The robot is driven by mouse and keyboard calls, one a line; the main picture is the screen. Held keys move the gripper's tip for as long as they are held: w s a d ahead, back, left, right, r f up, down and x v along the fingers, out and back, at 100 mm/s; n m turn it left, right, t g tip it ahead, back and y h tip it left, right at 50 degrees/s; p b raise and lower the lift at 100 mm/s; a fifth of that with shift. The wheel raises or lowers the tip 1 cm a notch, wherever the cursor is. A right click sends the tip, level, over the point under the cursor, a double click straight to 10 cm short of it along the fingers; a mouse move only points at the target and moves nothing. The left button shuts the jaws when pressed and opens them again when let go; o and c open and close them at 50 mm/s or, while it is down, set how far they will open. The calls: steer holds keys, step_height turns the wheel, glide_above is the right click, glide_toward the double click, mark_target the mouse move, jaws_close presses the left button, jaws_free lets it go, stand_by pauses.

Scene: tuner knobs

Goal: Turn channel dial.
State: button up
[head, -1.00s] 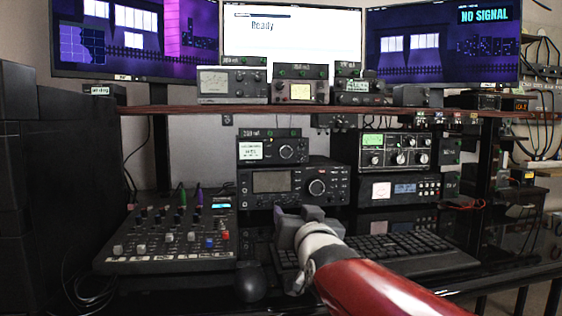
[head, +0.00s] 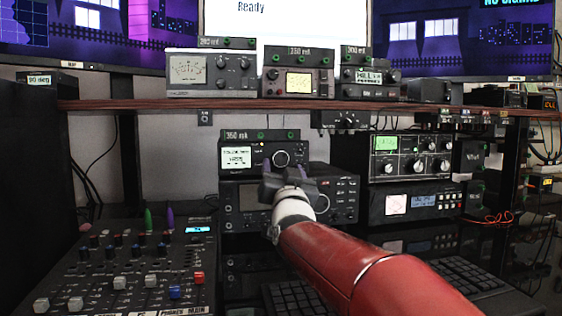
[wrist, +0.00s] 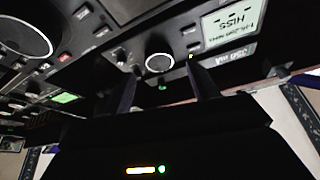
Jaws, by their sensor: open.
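The likely channel dial (head: 281,158) is a round knob with a light ring on the small black radio (head: 236,157), right of its lit screen. No label naming it is readable. In the wrist view, which is upside down, the dial (wrist: 158,63) shows between the two fingers, with the screen (wrist: 232,24) to its right. My gripper (head: 282,172) is open in front of the dial, its fingers pointing at the radio face. The wrist view shows the gripper (wrist: 162,72) with a finger on either side of the dial. I cannot tell whether they touch it.
A larger radio (head: 250,195) with a big knob sits directly below. A wooden shelf (head: 150,104) with several meters runs above. A mixer (head: 130,270) stands at the left, a keyboard (head: 450,275) at the lower right, and other radios (head: 400,157) at the right.

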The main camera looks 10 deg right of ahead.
mark_target(281, 159)
steer(key=shift+x, duration=1.8)
steer(key=c, duration=1)
